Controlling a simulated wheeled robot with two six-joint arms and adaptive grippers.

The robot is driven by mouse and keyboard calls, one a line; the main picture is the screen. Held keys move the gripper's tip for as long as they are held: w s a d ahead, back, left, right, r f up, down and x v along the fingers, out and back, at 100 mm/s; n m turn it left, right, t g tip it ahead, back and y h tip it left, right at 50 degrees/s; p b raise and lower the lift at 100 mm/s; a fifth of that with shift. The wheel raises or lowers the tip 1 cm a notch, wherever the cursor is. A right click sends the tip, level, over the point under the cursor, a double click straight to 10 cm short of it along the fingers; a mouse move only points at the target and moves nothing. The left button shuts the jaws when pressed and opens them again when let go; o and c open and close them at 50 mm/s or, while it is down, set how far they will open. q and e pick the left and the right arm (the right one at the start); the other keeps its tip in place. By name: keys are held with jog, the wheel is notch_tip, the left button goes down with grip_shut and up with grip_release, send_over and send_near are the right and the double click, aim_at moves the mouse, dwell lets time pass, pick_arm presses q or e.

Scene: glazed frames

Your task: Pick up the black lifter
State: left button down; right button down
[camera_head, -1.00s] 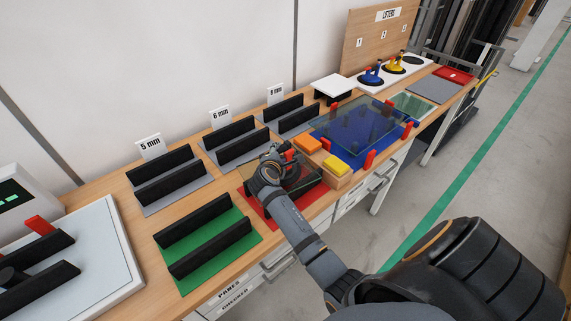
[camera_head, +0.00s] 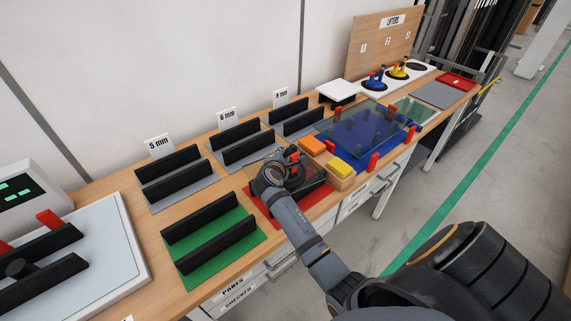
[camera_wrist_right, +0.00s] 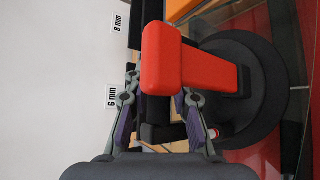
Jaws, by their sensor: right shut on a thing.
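The black lifter has a round black cup and a bright red lever. In the right wrist view the red lever (camera_wrist_right: 180,60) is close to the camera, in front of the dark cup (camera_wrist_right: 262,90). My right gripper (camera_wrist_right: 165,112) is shut on the lifter's body behind the lever. In the head view my right gripper (camera_head: 284,174) is over the glass pane (camera_head: 312,187) at the red mat (camera_head: 258,205). The lifter is mostly hidden there by the gripper. I cannot tell whether its cup touches the pane. My left gripper is not in view.
A larger glass pane (camera_head: 360,122) lies over the blue fixture, right of orange and yellow blocks (camera_head: 340,166). Black racks stand left on the green mat (camera_head: 240,255) and behind.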

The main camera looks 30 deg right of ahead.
jog(key=shift+w+d+r+p, duration=0.1)
jog(key=shift+d+r+p, duration=0.1)
jog(key=shift+r+p, duration=0.75)
jog(key=shift+d+r+p, duration=0.15)
jog(key=shift+r+p, duration=0.3)
jog(key=shift+p, duration=0.85)
jog(key=s+a+r+p, duration=0.2)
jog(key=s+r, duration=0.7)
jog(key=s, duration=0.4)
jog(key=shift+s+a+r+p, duration=0.35)
jog(key=shift+s+a, duration=0.05)
